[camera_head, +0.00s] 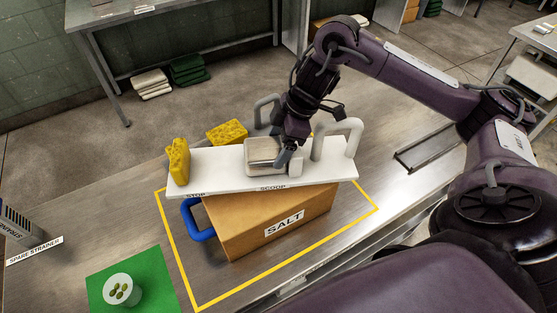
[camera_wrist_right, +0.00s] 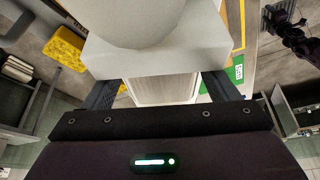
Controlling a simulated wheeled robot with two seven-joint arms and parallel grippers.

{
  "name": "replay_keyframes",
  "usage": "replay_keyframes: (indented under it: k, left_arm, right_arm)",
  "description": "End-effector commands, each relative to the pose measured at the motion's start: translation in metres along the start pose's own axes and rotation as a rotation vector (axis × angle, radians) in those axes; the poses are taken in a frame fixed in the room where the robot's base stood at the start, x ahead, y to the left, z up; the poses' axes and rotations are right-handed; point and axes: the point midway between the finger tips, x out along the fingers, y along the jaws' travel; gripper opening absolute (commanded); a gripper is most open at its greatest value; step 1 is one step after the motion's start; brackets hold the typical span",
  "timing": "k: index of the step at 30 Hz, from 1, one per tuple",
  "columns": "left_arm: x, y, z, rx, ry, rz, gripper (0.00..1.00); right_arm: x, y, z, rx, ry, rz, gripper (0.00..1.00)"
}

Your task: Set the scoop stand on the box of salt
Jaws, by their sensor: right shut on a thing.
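The scoop stand is a long white board (camera_head: 215,168) with a SCOOP label on its front edge. It lies across the top of the brown box of salt (camera_head: 268,222), overhanging at the left. No gap shows between them, but I cannot tell whether the box bears the board's weight. My right gripper (camera_head: 288,160) is shut on a pale block-like part at the board's middle. In the right wrist view, pale parts fill the space between its fingers (camera_wrist_right: 160,92). A small dark jointed part at that view's upper right may be my left arm; its jaws are unclear.
The box stands inside a yellow taped outline (camera_head: 178,250), with a blue handle (camera_head: 196,222) at its left. One yellow sponge (camera_head: 178,162) is at the board's left end; another (camera_head: 227,131) is behind. A white cup (camera_head: 122,290) stands on a green mat (camera_head: 158,275) at front left.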

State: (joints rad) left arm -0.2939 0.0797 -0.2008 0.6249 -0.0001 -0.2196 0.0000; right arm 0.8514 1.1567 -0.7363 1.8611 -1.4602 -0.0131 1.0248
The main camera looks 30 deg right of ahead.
Motion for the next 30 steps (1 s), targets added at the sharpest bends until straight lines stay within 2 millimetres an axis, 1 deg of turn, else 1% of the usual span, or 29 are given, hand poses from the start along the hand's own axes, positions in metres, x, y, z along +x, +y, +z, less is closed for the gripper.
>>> replay_keyframes:
  k: [1,7,9,11,16,27,28,30]
  left_arm:
    - [0.003,0.000,0.003,0.000,-0.003,0.000,0.45]
    - [0.005,0.001,0.008,0.000,-0.011,0.001,0.45]
    - [0.007,0.001,0.009,0.000,-0.012,0.001,0.45]
    - [0.004,0.001,0.009,0.000,-0.013,0.001,0.45]
    - [0.001,0.001,0.009,0.000,-0.013,0.001,0.45]
    - [0.003,0.001,0.009,-0.001,-0.013,0.001,0.45]
    - [0.003,0.001,0.009,-0.001,-0.013,0.001,0.45]
    - [0.003,0.001,0.009,-0.001,-0.013,0.001,0.45]
  right_arm:
    - [0.006,0.000,0.001,0.000,0.005,-0.001,0.14]
    - [0.013,0.001,0.004,-0.001,0.005,0.002,0.14]
    - [0.019,0.000,0.007,0.000,0.004,0.000,0.14]
    - [0.024,0.000,0.009,0.001,0.003,-0.001,0.14]
    - [0.043,0.000,0.017,0.001,0.004,0.000,0.14]
    - [0.047,0.001,0.018,-0.001,0.004,0.002,0.14]
    - [0.048,0.000,0.019,-0.001,0.001,0.000,0.85]
    - [0.047,0.000,0.019,-0.001,0.001,0.000,0.94]
